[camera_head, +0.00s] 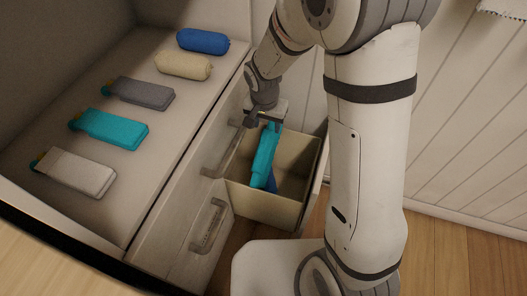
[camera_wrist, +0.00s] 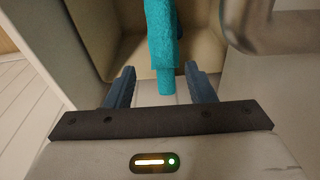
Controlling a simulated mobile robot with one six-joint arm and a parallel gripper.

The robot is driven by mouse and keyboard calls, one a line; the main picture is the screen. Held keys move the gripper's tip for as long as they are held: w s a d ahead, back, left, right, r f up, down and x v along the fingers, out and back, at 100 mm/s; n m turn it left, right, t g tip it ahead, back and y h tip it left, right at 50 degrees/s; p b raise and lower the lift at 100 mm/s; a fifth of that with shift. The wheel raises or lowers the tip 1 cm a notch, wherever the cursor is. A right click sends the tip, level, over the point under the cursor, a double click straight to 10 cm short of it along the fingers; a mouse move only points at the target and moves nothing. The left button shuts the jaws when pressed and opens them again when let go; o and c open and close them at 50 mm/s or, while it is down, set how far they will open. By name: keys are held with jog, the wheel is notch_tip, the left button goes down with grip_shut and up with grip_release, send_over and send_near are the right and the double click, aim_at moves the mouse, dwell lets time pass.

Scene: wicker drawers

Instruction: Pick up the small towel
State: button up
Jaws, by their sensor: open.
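A teal towel (camera_head: 264,156) stands tilted in the open drawer (camera_head: 258,204), its upper end close to my gripper. In the wrist view the teal towel (camera_wrist: 162,40) shows a fuzzy surface, and its narrow end reaches toward the space between my fingers. My gripper (camera_wrist: 162,88) is open, with one dark finger on each side of that end. No contact between fingers and towel is clear. A darker blue piece (camera_head: 271,182) shows low in the drawer beside the teal towel; I cannot tell whether it is a separate thing.
On the shelf at left lie a blue roll (camera_head: 203,41), a beige roll (camera_head: 183,66), and folded grey (camera_head: 140,94), teal (camera_head: 110,128) and white (camera_head: 75,172) towels. Closed drawer handles (camera_head: 208,226) are beside the open drawer. A panelled wall (camera_head: 470,130) is at right.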

aim_at(266, 134)
jog(key=f+b, duration=0.1)
jog(key=f, duration=0.1)
jog(key=f+b, duration=0.1)
jog(key=f, duration=0.1)
jog(key=w+f, duration=0.1)
jog(key=f, duration=0.1)
jog(key=shift+a+f+b, duration=0.15)
jog(key=shift+f+b, duration=0.15)
jog(key=shift+b, duration=0.1)
jog(key=shift+r, duration=0.1)
grip_shut()
